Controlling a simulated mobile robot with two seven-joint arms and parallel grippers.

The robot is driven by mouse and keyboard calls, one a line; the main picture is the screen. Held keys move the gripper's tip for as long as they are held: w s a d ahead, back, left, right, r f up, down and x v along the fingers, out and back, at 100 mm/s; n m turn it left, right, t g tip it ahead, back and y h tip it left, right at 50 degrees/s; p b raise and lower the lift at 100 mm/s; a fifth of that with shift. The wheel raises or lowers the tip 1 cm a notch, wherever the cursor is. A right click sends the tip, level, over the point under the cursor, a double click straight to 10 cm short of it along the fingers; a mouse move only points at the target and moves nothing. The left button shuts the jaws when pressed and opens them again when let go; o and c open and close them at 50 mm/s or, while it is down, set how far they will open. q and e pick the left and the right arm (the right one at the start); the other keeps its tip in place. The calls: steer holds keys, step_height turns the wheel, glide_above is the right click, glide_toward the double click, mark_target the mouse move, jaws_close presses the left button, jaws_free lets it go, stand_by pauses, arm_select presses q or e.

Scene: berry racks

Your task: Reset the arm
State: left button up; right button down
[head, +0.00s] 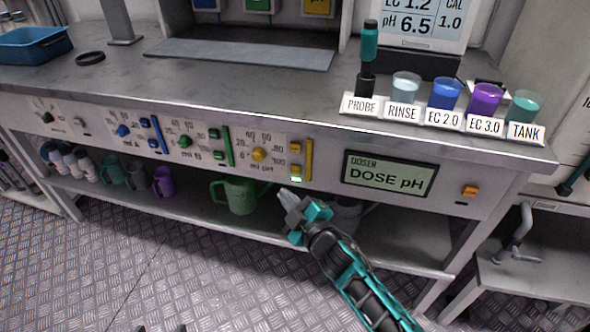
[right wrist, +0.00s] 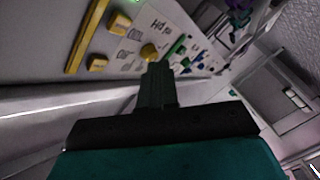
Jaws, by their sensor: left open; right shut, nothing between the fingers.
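My right arm comes in from the lower right in the head view. Its gripper (head: 289,199) is shut and empty, in front of the dosing panel, just below the yellow pH controls (head: 296,160). In the right wrist view the shut fingers (right wrist: 156,78) point toward the panel, with the yellow knob (right wrist: 149,51) just beyond their tips. I cannot tell whether they touch the panel. Only the dark tips of my left gripper (head: 160,329) show at the bottom edge of the head view. They stand apart, with nothing seen between them.
The doser display (head: 389,176) reads "DOSE pH". Above it stand the probe (head: 368,50) and several labelled cups, including the tank cup (head: 525,104). The floor (head: 90,270) in front is clear.

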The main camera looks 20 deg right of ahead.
arm_select(q)
steer(key=shift+d, duration=0.1)
stand_by(0.6)
steer(key=s+a+r+p, duration=0.1)
steer(key=a+r+p, duration=0.2)
steer(key=r+p, duration=0.3)
steer(key=p, duration=0.4)
steer(key=shift+s+r+y+p, duration=0.2)
steer(key=shift+r+y+p, duration=0.1)
steer(key=shift+y, duration=0.1)
arm_select(e)
steer(key=s+d+r+m+g+h, duration=0.1)
steer(key=s+m+g, duration=0.5)
steer(key=s, duration=1.5)
steer(key=d+r+m, duration=0.1)
steer(key=m, duration=0.2)
steer(key=shift+s+r+m, duration=0.2)
steer(key=shift+s+m, duration=0.1)
arm_select(q)
steer(key=shift+f, duration=0.1)
arm_select(e)
steer(key=shift+d+h, duration=0.1)
steer(key=shift+h, duration=0.2)
